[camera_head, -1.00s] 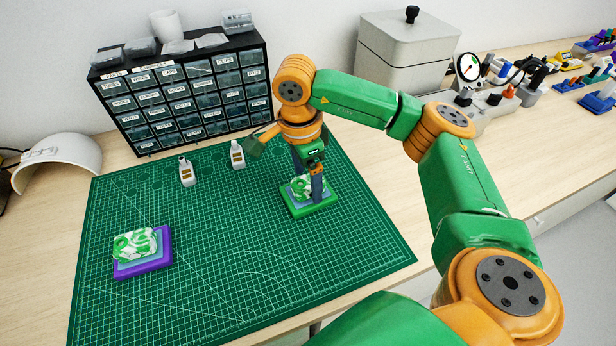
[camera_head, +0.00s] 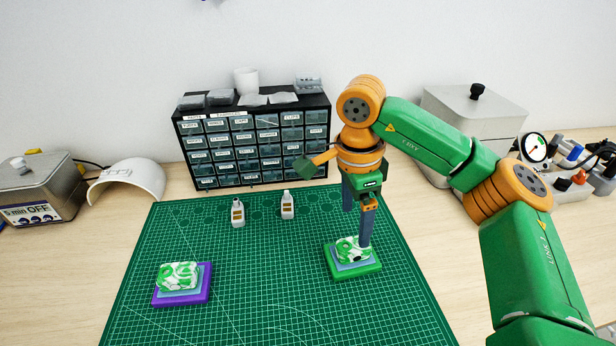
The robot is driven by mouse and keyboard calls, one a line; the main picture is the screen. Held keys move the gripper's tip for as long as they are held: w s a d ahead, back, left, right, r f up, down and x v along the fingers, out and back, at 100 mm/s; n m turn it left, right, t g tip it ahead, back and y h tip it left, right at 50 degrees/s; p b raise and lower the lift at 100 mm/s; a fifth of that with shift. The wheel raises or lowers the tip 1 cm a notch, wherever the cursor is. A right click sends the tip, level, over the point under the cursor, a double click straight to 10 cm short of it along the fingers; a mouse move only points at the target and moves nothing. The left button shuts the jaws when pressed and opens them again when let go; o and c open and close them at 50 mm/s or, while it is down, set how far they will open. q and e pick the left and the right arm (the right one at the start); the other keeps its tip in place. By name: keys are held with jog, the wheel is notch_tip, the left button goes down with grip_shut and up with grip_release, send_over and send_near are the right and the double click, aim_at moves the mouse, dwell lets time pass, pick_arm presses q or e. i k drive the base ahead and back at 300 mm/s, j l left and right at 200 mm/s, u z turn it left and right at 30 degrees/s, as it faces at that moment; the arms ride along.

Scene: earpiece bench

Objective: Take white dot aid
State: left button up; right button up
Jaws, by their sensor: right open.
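My right gripper (camera_head: 357,226) is open and points down over a green-and-white swirled pad (camera_head: 347,249) on a green base (camera_head: 352,272). One fingertip overlaps the pad's right side in the picture; I cannot tell whether it touches. No aid shows clearly between the fingers, and a small one there could be hidden. A second swirled pad (camera_head: 177,276) sits on a purple base (camera_head: 182,297) at the front left. No white dot can be made out on either pad. My left gripper is not in view.
Two small grey-white bottle-like items (camera_head: 238,214) (camera_head: 287,207) stand at the back of the green cutting mat (camera_head: 250,250). A black drawer cabinet (camera_head: 254,188) is behind them. A grey box (camera_head: 40,195) and white shell (camera_head: 130,178) stand left. The mat's middle is clear.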

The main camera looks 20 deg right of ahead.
aim_at(287, 210)
jog(key=k, duration=1.5)
